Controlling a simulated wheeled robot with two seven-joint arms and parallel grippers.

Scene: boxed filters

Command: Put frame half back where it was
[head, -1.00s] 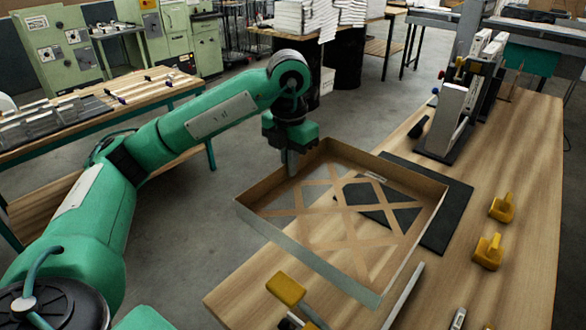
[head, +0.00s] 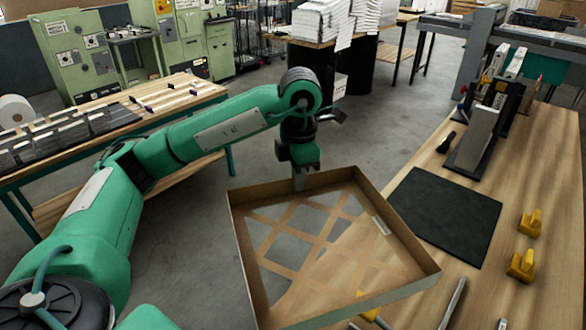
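The frame half (head: 312,242) is a shallow brown cardboard frame with a criss-cross lattice floor and a small white label on its right inner wall. My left gripper (head: 298,184) is at its far wall, with the fingers shut on that wall's upper edge. The frame half hangs over the table's left edge, partly above the grey floor. It is turned in the view, and its near wall runs close to the picture's bottom. The fingertips are partly hidden by the wall. My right gripper is not in view.
A black mat (head: 444,216) lies bare on the wooden table (head: 543,170), right of the frame half. Yellow clamps (head: 521,265) stand at the right. A holder with upright panels (head: 476,138) stands at the back. A side bench (head: 190,92) is at the left.

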